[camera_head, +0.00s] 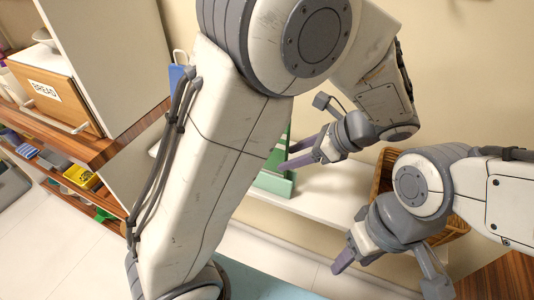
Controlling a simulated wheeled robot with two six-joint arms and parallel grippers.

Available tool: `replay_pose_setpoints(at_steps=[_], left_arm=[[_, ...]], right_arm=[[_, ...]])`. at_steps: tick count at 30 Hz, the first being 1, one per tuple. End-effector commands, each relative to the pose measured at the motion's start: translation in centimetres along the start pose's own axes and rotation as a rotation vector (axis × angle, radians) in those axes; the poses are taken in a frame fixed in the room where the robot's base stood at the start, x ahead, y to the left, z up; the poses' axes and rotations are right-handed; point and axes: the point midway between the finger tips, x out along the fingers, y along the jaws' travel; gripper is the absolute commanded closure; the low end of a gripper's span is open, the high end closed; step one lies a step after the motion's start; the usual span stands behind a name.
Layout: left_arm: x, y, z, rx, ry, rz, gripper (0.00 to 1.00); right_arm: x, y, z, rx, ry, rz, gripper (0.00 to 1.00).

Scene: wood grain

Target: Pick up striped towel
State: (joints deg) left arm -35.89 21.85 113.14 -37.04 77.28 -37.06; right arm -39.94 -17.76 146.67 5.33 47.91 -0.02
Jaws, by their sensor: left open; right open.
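I cannot pick out a striped towel with certainty. A small folded blue item (27,150) with faint light lines lies on the lower shelf at the far left; it is too small to tell whether it is a towel. My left gripper (288,156) is open and empty in the middle of the view, in front of a green object (274,181) on a white shelf. My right gripper (388,276) is open and empty at the lower right. Both grippers are far from the blue item. My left arm hides much of the middle.
A wooden bread box (62,95) stands on the wooden shelf unit (110,148) at left, with a yellow item (82,176) lower down. A wicker basket (384,170) is partly behind my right arm. A white shelf (335,190) runs along the wall. A light blue mat (262,282) lies below.

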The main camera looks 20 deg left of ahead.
Motion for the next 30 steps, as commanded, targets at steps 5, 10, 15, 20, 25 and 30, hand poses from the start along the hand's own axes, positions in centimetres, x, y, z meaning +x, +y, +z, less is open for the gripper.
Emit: replay_pose_setpoints(at_steps=[5,10,15,20,25,30], left_arm=[[2.4,0.1,0.5,-0.002,-0.001,0.005,0.40],[4.7,0.1,0.5,-0.001,-0.001,0.003,0.40],[5.2,0.0,0.6,-0.002,0.001,0.000,0.40],[5.1,0.0,0.6,-0.001,0.001,0.000,0.48],[5.1,0.0,0.5,-0.001,0.001,0.000,1.00],[5.1,0.0,0.5,-0.001,0.001,0.000,1.00]], right_arm=[[0.3,0.0,0.0,0.000,0.000,0.000,0.45],[0.6,0.0,0.0,0.000,0.000,0.000,0.45],[0.6,0.0,0.0,0.000,0.000,0.000,0.45],[0.6,0.0,0.0,0.000,0.000,0.000,0.45],[0.6,0.1,0.0,0.000,0.000,0.000,0.45],[0.6,0.0,0.0,0.000,0.000,0.000,0.45]])
